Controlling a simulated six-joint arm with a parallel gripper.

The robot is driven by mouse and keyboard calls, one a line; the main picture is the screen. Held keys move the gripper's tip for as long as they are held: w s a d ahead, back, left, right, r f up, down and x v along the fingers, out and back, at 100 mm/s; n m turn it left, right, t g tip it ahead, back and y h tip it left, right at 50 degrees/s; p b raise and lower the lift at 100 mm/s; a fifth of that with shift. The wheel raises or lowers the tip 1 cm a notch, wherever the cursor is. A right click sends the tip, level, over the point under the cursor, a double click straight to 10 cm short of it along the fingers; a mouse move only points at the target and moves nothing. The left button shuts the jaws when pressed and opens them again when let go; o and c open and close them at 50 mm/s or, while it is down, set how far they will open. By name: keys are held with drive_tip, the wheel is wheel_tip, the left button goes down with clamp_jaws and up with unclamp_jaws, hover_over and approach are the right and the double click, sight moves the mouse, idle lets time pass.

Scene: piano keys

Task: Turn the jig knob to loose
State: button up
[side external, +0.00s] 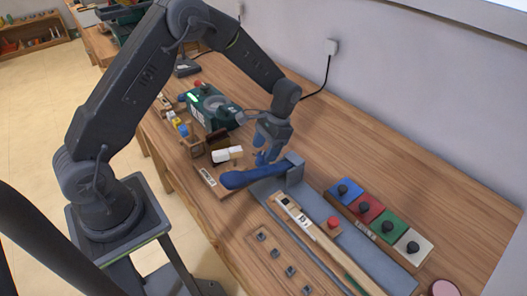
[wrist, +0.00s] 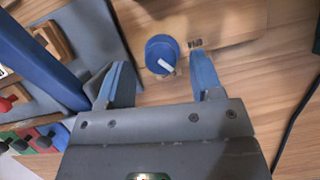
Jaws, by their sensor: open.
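The knob (wrist: 160,54) is a round blue dial with a white pointer, on a light wooden board (wrist: 225,22) in the wrist view. The pointer slants toward the lower right. A small printed label (wrist: 195,44) sits beside the knob; I cannot read it. My gripper (wrist: 164,75) is open and empty, with one blue finger on either side of the knob. Whether the fingers touch it is unclear. In the side view my gripper (side external: 264,160) points down behind a long blue bar, and the knob is hidden there.
The blue bar (side external: 240,179) lies close to my gripper, beside a grey jig plate (side external: 375,260) bearing a wooden piano key (side external: 310,226) and a red button (side external: 333,222). Blue, red, green and white blocks with black knobs (side external: 378,216) stand at right. Bare table lies behind.

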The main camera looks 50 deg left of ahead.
drive_tip(key=shift+x, duration=0.8)
drive_tip(key=shift+c, duration=0.2)
drive_tip(key=c, duration=0.9)
drive_tip(key=shift+o, duration=0.2)
drive_tip(key=shift+n, duration=0.3)
drive_tip(key=n+h, duration=0.2)
drive_tip(key=n, duration=0.2)
drive_tip(key=shift+a+n, duration=0.15)
drive_tip(key=shift+n, duration=0.15)
drive_tip(key=n+h, duration=0.1)
drive_tip(key=n, duration=0.1)
drive_tip(key=n+t, duration=0.1)
drive_tip(key=n, duration=0.2)
drive_tip(key=shift+h, duration=0.4)
